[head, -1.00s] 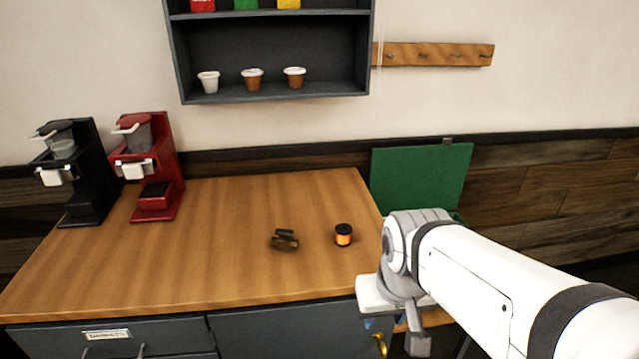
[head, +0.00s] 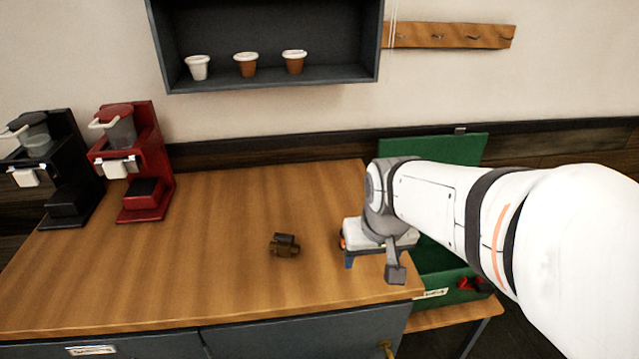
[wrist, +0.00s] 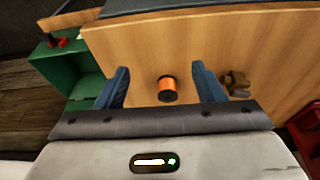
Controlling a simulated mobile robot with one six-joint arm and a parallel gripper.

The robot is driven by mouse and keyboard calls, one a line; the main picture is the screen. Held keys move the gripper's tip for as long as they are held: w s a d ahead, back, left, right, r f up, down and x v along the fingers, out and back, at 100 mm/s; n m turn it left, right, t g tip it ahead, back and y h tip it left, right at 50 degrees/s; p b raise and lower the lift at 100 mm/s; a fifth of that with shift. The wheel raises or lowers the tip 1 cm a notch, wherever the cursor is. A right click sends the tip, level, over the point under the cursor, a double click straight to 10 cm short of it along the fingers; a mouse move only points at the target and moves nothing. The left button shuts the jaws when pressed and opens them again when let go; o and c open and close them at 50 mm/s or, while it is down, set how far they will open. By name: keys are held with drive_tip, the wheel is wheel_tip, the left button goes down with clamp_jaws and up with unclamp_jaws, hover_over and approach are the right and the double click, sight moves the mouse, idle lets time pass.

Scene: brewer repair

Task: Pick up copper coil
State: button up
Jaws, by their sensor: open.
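The copper coil (wrist: 167,89) is a small orange spool with dark ends, standing on the wooden counter (wrist: 140,55). In the wrist view it lies between the two blue fingers of my gripper (wrist: 163,88), with space on both sides. The gripper is open and empty. In the head view my gripper (head: 362,258) is over the counter's right part, and my arm hides nearly all of the coil; only a sliver of orange (head: 342,241) shows at its left.
A small brown and black part (head: 284,245) lies left of the gripper. A red brewer (head: 135,165) and a black brewer (head: 50,170) stand at the counter's left. An open green toolbox (head: 440,262) is at the right.

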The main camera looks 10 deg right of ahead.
drive_tip(key=w+f+t, duration=0.1)
drive_tip(key=w+f, duration=0.1)
drive_tip(key=w, duration=0.9)
drive_tip(key=shift+m, duration=0.4)
drive_tip(key=x, duration=0.8)
drive_tip(key=shift+w+a+r, duration=0.15)
drive_tip(key=shift+w, duration=0.2)
drive_tip(key=shift+c, duration=0.4)
